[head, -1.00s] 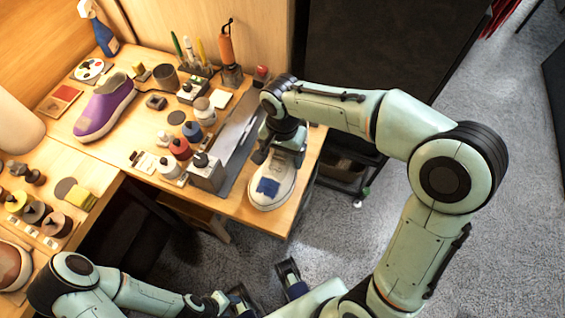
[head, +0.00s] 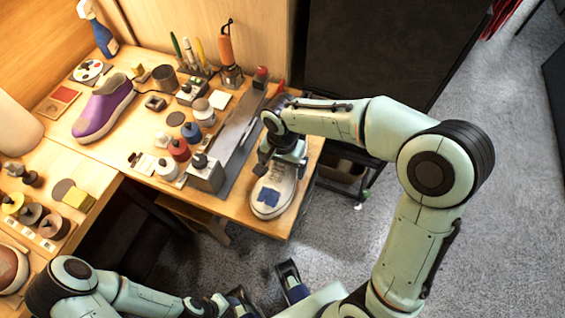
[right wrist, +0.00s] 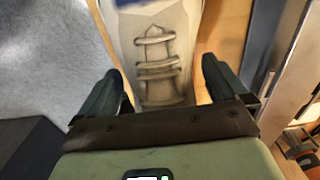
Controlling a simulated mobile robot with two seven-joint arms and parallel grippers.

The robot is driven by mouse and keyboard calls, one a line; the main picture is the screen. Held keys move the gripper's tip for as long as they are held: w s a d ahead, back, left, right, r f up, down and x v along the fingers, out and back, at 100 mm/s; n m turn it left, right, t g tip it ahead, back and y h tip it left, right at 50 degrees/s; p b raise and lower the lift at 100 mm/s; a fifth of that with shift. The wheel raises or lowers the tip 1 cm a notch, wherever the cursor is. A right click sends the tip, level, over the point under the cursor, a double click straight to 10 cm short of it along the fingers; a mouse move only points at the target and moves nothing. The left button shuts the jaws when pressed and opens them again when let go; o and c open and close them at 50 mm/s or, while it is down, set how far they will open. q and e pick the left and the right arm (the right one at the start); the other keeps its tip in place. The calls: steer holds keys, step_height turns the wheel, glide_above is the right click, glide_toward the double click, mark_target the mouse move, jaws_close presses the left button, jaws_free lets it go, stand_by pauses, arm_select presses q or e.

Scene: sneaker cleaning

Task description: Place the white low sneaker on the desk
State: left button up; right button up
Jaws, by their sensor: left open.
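The white low sneaker (head: 272,190), with a blue patch on its toe, rests on the front right part of the desk (head: 245,208), toe toward the front edge. My right gripper (head: 281,163) is above its heel end. In the right wrist view, the laced upper of the sneaker (right wrist: 158,60) lies between the two spread fingers (right wrist: 163,88), with a gap visible on the right side. The sneaker's heel is hidden under the gripper. My left gripper (head: 268,287) is open and empty over the floor in front of the desk.
A long grey tray (head: 240,137) and a grey box (head: 205,176) stand left of the sneaker, with several bottles beyond. A purple shoe (head: 103,110) sits further left on the desk. A dark cart (head: 345,170) stands right of the desk.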

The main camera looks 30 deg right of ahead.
steer(key=shift+r, duration=0.2)
step_height(320, 180, up, 12)
steer(key=shift+p, duration=1.15)
